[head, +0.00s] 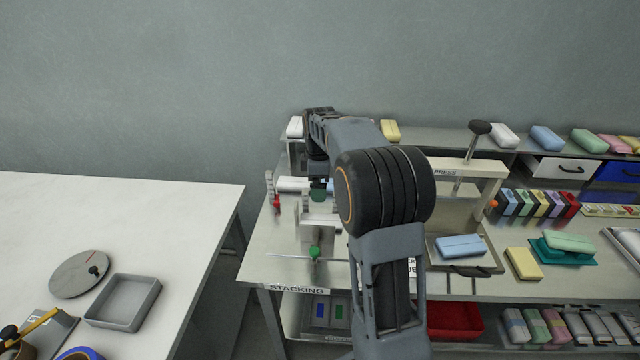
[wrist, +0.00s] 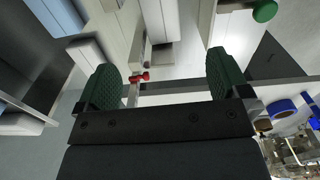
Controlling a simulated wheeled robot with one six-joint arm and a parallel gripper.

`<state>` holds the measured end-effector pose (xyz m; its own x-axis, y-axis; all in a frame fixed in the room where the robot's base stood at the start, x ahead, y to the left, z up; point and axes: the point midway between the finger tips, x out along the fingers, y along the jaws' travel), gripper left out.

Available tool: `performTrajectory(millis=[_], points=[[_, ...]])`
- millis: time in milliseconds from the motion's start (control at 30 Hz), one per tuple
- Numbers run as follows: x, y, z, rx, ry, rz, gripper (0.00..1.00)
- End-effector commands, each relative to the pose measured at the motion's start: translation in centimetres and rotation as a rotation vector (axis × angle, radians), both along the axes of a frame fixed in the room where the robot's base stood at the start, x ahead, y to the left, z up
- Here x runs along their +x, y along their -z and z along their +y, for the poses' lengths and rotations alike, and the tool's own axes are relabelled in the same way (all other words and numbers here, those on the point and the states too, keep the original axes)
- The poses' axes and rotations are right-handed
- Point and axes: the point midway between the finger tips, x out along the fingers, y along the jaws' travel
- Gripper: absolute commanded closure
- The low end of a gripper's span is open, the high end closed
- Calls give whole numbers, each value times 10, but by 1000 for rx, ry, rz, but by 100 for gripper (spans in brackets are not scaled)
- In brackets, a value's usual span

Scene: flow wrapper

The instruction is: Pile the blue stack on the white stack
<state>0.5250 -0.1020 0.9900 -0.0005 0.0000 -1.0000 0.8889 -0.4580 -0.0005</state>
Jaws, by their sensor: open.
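My gripper (head: 318,192) is over the stacking station at the left end of the steel bench, mostly hidden behind my arm in the head view. In the wrist view its two green-padded fingers (wrist: 166,79) are wide apart with nothing held between them. A white stack (head: 291,185) lies in the station, left of the gripper. A bit of light blue (head: 331,184) shows just right of the gripper, probably the blue stack; my arm hides the rest. In the wrist view a white block (wrist: 160,20) lies beyond the fingers; I cannot tell which stack it belongs to.
A red knob (head: 277,203) and a green knob (head: 315,252) are on the station's metal fixtures. A press (head: 470,170) stands to the right, with a light blue pack (head: 460,246) in front. A rear shelf holds several packs. A white table (head: 150,225) is at left.

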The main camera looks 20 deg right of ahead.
Motion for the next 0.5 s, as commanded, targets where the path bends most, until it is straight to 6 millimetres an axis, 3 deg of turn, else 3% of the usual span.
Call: performTrajectory(millis=[267, 500], points=[[0, 8, 0, 0, 1, 2, 6], [-1, 44, 0, 0, 1, 3, 6]])
